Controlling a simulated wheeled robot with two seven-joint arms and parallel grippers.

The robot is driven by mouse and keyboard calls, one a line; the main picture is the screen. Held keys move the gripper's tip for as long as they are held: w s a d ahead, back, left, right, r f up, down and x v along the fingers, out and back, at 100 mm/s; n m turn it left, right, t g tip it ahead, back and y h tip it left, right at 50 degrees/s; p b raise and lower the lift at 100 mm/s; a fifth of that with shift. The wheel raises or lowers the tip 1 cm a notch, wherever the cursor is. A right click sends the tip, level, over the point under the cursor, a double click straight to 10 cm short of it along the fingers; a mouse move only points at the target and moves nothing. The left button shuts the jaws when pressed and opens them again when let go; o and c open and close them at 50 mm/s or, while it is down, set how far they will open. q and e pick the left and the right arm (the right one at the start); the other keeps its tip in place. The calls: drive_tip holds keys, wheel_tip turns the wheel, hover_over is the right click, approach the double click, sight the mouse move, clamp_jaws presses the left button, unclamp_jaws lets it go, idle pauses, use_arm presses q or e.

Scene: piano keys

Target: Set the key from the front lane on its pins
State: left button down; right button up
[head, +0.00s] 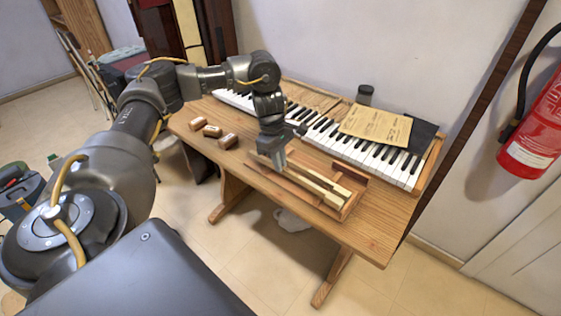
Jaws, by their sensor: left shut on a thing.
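My left gripper (278,166) is over the left end of the wooden lane tray (350,207) on the table. It is shut on a long pale wooden key (318,193) near the tray's front side; the fingers hide part of it. I cannot tell whether the key is clear of the tray floor. Another long key (328,183) lies just behind it, roughly parallel. The keyboard (330,133) with white and black keys runs along the back of the table. Its pins are too small to make out from here. My right gripper is out of view.
Several small brown blocks (228,141) stand on the table (375,225) at the left. A yellowed paper sheet (377,125) and a dark folder (421,135) lie over the keyboard's right part. A dark jar (365,94) stands behind. A fire extinguisher (535,125) hangs at right.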

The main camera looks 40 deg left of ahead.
use_arm(q)
drive_tip(key=shift+f, duration=0.45)
idle(0.3)
drive_tip(key=c, duration=1.8)
unclamp_jaws()
drive_tip(key=shift+r, duration=0.15)
drive_tip(key=shift+r+p, duration=0.95)
drive_tip(key=shift+r, duration=0.05)
drive_tip(key=o, duration=0.5)
drive_tip(key=shift+o, duration=0.2)
